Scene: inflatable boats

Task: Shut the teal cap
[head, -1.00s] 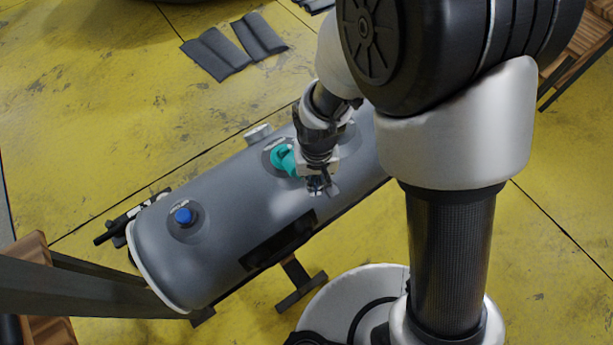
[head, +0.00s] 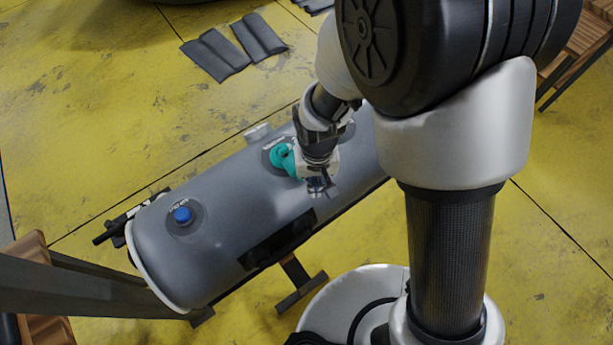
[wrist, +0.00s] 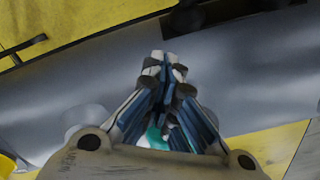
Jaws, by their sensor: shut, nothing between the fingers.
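The teal cap (head: 281,156) sits on a round valve fitting on top of the grey inflatable tube (head: 225,225). In the head view part of it is hidden behind my wrist. Whether its lid is open or shut cannot be made out clearly. My gripper (head: 319,188) is just right of and in front of the cap, over the tube. In the wrist view my gripper (wrist: 163,58) is shut and empty, with the fingertips together. A small bit of teal (wrist: 154,137) shows behind the fingers there.
A blue cap (head: 183,216) sits on another fitting at the tube's left end. A dark patch (head: 277,245) is on the tube's near side. The tube rests on a stand above a yellow floor (head: 110,120). Dark folded pads (head: 215,56) lie on the floor behind.

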